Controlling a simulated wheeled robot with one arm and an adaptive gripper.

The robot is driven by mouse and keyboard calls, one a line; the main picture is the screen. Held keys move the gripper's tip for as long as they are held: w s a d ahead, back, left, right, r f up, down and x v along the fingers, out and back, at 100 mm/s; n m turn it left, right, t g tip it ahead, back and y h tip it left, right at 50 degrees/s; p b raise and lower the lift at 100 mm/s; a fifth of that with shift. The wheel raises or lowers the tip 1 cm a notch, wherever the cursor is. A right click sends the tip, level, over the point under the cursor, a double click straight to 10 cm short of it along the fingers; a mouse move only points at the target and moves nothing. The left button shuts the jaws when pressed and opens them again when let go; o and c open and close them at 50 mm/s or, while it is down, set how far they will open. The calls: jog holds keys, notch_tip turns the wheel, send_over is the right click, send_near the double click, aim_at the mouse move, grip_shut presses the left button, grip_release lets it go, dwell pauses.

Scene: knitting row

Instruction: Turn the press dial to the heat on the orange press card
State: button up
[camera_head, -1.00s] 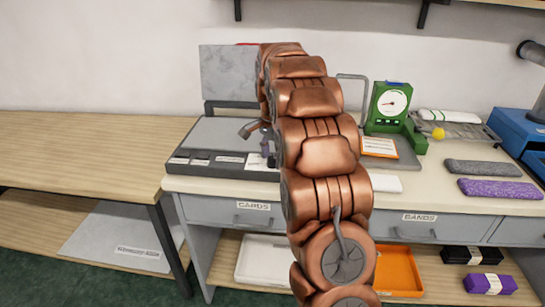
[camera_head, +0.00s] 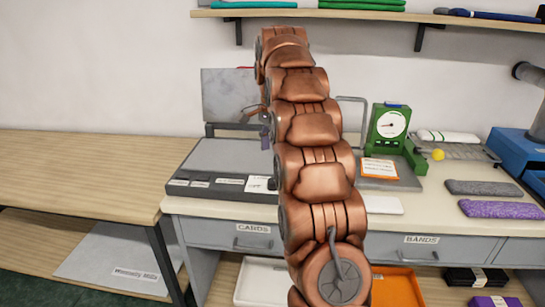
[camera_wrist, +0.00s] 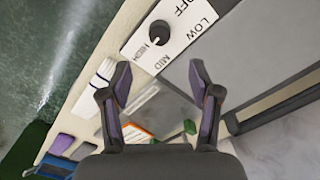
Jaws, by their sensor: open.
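The heat press has a grey base (camera_head: 240,157) and an upright grey plate (camera_head: 229,95) on the table. Its black dial knob (camera_wrist: 159,31) sits on a white panel (camera_wrist: 185,35) marked OFF, LOW, MID and HIGH; the knob's setting is too small to read. The white panel also shows at the press's front right corner (camera_head: 257,184). The orange-edged press card (camera_head: 379,168) lies right of my arm, its writing unreadable. My gripper (camera_wrist: 158,76) is open and empty, with the knob beyond its fingertips in the wrist view. In the head view my arm partly hides it.
A green gauge (camera_head: 391,125) stands behind the card. Grey (camera_head: 484,188) and purple (camera_head: 497,209) knitted bands lie on the right of the table, near a blue box (camera_head: 518,150). A wall shelf (camera_head: 360,15) hangs above. The wooden table at left (camera_head: 80,170) is clear.

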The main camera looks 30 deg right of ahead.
jog(key=shift+r, duration=0.65)
jog(key=s+a+r+n+p, duration=0.1)
jog(key=s+a+n+p, duration=0.25)
jog(key=s+a, duration=0.45)
jog(key=s+a+r+n+p, duration=0.2)
jog(key=s+a+n, duration=0.3)
jog(key=s+a, duration=0.25)
jog(key=s+a+f+n+p, duration=0.1)
jog(key=s+a+f+n, duration=0.1)
jog(key=s, duration=0.5)
jog(key=s+a+f+n+g+p, duration=0.1)
jog(key=s+a+f+n, duration=0.2)
jog(key=s, duration=0.5)
jog(key=s+a+f+n+p, duration=0.1)
jog(key=s+a+f+n, duration=0.1)
jog(key=s, duration=0.5)
jog(key=shift+s+a+f+n+g+p, duration=0.15)
jog(key=shift+s+a+n+g+p, duration=0.2)
jog(key=shift+a+n, duration=0.55)
